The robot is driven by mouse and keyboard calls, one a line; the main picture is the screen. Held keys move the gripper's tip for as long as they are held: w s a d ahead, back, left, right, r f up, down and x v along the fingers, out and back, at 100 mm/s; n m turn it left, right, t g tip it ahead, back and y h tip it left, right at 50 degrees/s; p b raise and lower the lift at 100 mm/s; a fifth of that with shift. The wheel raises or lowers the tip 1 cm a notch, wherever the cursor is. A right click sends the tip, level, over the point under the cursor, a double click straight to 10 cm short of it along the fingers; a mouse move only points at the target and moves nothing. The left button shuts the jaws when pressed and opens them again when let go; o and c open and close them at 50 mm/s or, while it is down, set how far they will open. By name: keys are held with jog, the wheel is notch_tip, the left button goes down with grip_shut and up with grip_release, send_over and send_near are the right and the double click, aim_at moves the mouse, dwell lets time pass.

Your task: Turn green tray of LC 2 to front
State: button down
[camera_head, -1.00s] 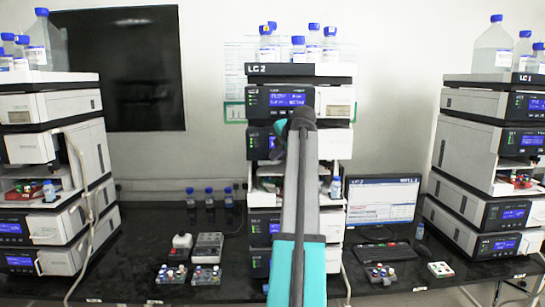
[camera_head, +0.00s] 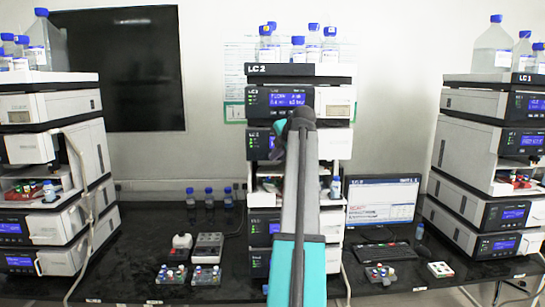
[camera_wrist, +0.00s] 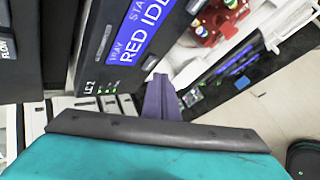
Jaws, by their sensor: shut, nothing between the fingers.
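The LC 2 stack (camera_head: 258,70) stands in the middle of the head view, and my arm covers part of its front. Its open tray bay (camera_head: 265,186) is partly hidden behind my arm. In the wrist view, the LC 2 panel (camera_wrist: 98,60) has a blue display reading "RED IDL…", cut off by the edge. A red tray with vials (camera_wrist: 208,28) shows at the top right, with a small green part (camera_wrist: 231,4) beside it; I cannot tell whether this is the green tray. My gripper (camera_wrist: 160,82) is shut and empty, with purple fingers beside the panel's lower edge.
LC stacks stand at far left (camera_head: 50,105) and right, LC 1 (camera_head: 470,145). Bottles (camera_head: 313,48) stand on top of LC 2. A monitor (camera_head: 383,202) and keyboard are right of LC 2. Vial racks (camera_head: 206,275) sit on the black bench at left.

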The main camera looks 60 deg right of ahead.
jog(key=shift+w+d, duration=0.1)
dwell(0.6)
jog(key=shift+w+d+b, duration=0.2)
jog(key=shift+d+b, duration=0.05)
jog(key=shift+b, duration=0.05)
jog(key=shift+w+d, duration=0.25)
jog(key=shift+d, duration=0.1)
dwell(1.1)
jog(key=shift+s+a, duration=0.15)
jog(key=shift+a, duration=0.05)
jog(key=shift+s+a+b, duration=0.35)
jog(key=shift+a, duration=0.15)
dwell(0.5)
jog(key=shift+s+a, duration=0.75)
jog(key=shift+a, duration=0.3)
jog(key=shift+s+a, duration=0.7)
jog(key=shift+a, duration=0.3)
